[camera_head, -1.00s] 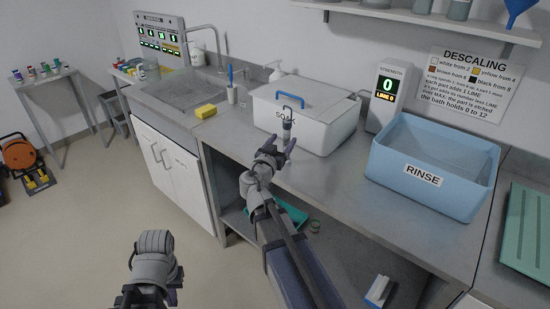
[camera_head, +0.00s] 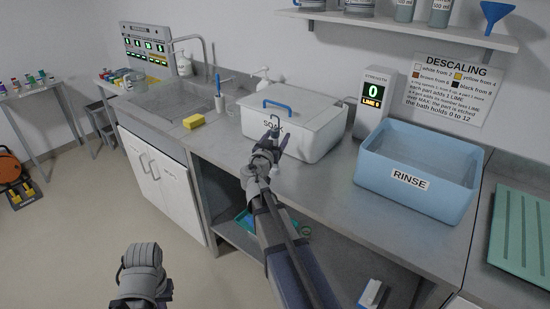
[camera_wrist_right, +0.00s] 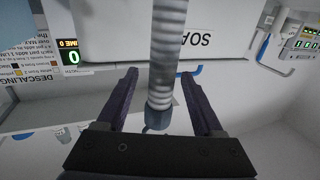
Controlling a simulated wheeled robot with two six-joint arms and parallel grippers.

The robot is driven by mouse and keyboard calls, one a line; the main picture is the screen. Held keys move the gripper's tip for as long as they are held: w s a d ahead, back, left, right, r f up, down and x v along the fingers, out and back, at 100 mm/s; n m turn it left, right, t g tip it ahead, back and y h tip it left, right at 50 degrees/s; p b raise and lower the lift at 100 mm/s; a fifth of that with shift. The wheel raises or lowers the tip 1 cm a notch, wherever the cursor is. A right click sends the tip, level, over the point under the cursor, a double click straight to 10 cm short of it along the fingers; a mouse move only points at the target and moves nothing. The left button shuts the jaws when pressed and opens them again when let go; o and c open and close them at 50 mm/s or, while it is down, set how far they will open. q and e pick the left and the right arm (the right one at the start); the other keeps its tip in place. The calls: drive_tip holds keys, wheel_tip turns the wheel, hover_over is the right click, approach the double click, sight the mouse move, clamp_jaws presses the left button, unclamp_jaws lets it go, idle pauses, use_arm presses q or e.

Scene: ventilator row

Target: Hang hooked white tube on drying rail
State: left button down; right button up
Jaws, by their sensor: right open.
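A ribbed whitish-grey tube (camera_wrist_right: 168,45) with a dark blue-grey end (camera_wrist_right: 157,118) runs between the fingers of my right gripper (camera_wrist_right: 160,90) in the right wrist view. The fingers stand apart, with gaps on both sides of the tube. In the head view my right gripper (camera_head: 271,140) is in front of the white SOAK bin (camera_head: 310,138). A small grey hook-like end (camera_head: 275,121) shows at its fingertips; the gripper hides most of the tube. My left arm's end (camera_head: 142,272) is low at the left, its fingers not clear. I cannot make out a drying rail.
The blue RINSE tub (camera_head: 420,170) stands right of the SOAK bin, with the strength display (camera_head: 374,95) behind. A green ribbed board (camera_head: 520,232) lies at the far right. A yellow sponge (camera_head: 194,121) lies by the sink. Bare counter lies before the bins.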

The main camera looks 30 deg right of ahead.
drive_tip(key=shift+w+d, duration=0.5)
drive_tip(key=shift+w, duration=0.05)
drive_tip(key=shift+c, duration=0.2)
clamp_jaws()
idle(0.9)
